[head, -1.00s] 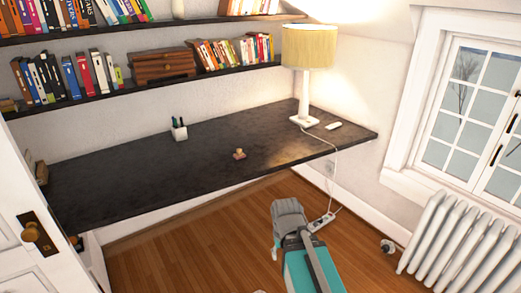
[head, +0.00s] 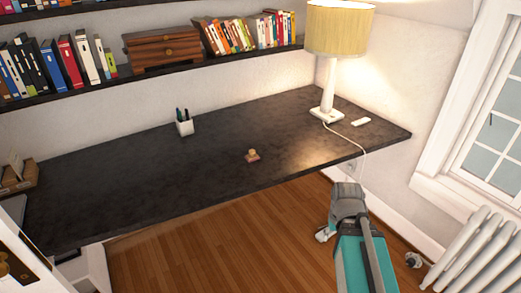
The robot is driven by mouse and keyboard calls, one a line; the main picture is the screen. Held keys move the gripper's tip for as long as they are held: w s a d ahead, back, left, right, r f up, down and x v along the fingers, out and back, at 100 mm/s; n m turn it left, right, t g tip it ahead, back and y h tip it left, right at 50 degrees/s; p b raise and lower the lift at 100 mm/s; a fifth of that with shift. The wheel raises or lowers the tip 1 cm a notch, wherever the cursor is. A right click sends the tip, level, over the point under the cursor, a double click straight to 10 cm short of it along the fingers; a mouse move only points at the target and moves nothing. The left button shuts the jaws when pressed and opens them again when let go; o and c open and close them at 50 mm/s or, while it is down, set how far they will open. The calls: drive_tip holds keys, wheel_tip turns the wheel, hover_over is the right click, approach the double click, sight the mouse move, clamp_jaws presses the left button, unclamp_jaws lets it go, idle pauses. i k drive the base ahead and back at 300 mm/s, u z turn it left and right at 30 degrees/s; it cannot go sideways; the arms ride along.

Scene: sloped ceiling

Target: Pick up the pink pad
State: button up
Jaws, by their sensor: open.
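A small pink pad (head: 254,158) lies on the dark desk top (head: 120,185), near its front edge and right of the middle. A small yellowish thing (head: 252,151) seems to rest on it. At this size I cannot tell what that thing is, or whether the two are joined. My gripper is not in view.
A white pen cup (head: 185,127) stands behind and left of the pad. A lamp (head: 327,112) and a small white object (head: 361,121) are at the right end. A teal and grey appliance (head: 360,250) stands before the desk. Bookshelves (head: 160,77) hang above.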

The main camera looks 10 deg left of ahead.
sight(253, 156)
drive_tip(key=u, duration=0.15)
drive_tip(key=i, duration=1)
drive_tip(key=u, duration=0.55)
